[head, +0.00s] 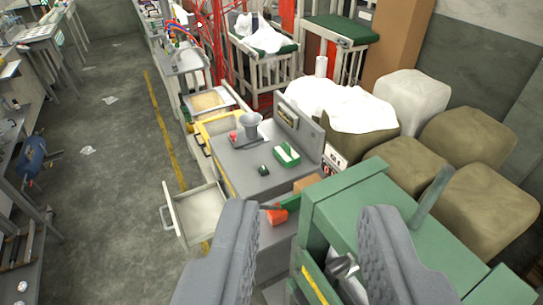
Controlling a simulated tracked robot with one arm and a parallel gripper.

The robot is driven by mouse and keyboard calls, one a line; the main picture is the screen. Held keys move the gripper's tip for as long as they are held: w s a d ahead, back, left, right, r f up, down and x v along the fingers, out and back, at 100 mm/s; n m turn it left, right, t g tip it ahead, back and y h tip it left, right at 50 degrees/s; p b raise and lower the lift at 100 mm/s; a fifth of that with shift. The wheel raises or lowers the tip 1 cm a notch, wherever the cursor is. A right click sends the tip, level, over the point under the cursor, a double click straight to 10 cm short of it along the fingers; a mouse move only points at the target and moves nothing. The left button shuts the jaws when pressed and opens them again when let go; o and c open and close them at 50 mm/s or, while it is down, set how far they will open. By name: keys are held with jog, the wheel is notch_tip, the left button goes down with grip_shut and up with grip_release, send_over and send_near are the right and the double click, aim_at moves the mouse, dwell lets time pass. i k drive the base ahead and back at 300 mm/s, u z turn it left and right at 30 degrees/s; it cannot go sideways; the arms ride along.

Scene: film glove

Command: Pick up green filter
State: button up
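A green and white block-shaped item (286,155), which may be the green filter, lies on the grey bench top (240,172) near its raised back panel. A smaller dark green piece (264,170) lies to its left; I cannot tell what it is. My gripper (308,208) is open, its two grey padded fingers wide apart in the lower part of the view. Nothing is between the fingertips that I can see it holding. The green items show beyond the fingertips, apart from them.
A green cabinet (340,205) stands close at the right. An open drawer (198,212) juts out at the left. A grey funnel-like item (250,124) stands on the bench. The floor at left is mostly clear.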

aim_at(284, 153)
jog(key=z, duration=0.05)
jog(key=k, duration=1.1)
jog(key=u, duration=0.75)
jog(key=i, duration=1.25)
jog(key=u, duration=0.35)
jog(key=i, duration=1.2)
jog(key=z, duration=1.15)
jog(key=i, duration=0.8)
jog(key=z, duration=0.5)
jog(key=k, duration=0.9)
jog(key=z, duration=0.05)
